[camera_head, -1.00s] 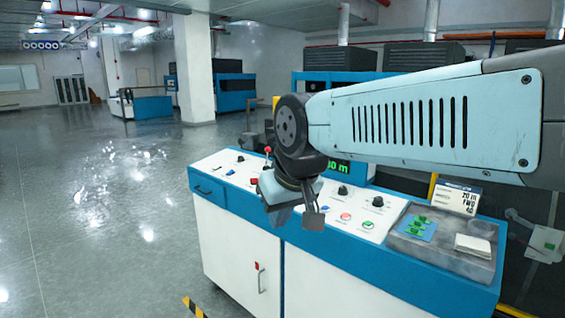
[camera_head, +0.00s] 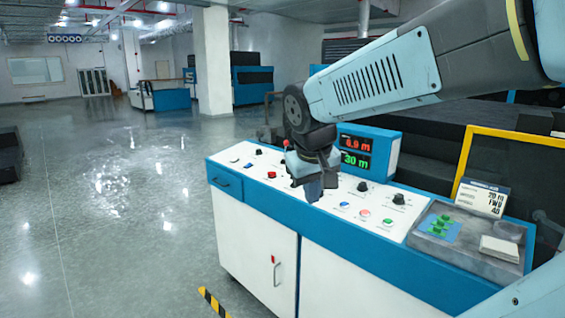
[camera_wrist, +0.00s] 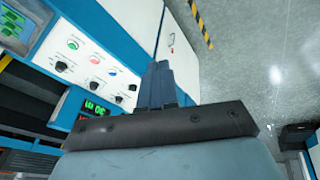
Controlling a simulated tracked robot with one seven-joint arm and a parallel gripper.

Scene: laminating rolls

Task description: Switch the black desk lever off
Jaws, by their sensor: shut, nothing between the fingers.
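The white-topped control desk (camera_head: 330,225) carries several small black knobs or levers. One black control (camera_head: 258,151) is at the back left and two more, a left one (camera_head: 362,186) and a right one (camera_head: 398,199), are right of my gripper. I cannot tell which is the black lever, or its position. My gripper (camera_head: 313,196) is shut and empty, pointing down over the middle of the desk, apart from those controls. In the wrist view its closed fingers (camera_wrist: 158,84) point past the panel, with black controls (camera_wrist: 61,66) to their left.
A red-knobbed lever (camera_head: 285,144) stands just behind my gripper. Blue, red and green buttons (camera_head: 364,212) lie to the right. A display box (camera_head: 370,150), a grey tray (camera_head: 460,248) and a sign (camera_head: 482,197) stand on the desk. Open floor is at the left.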

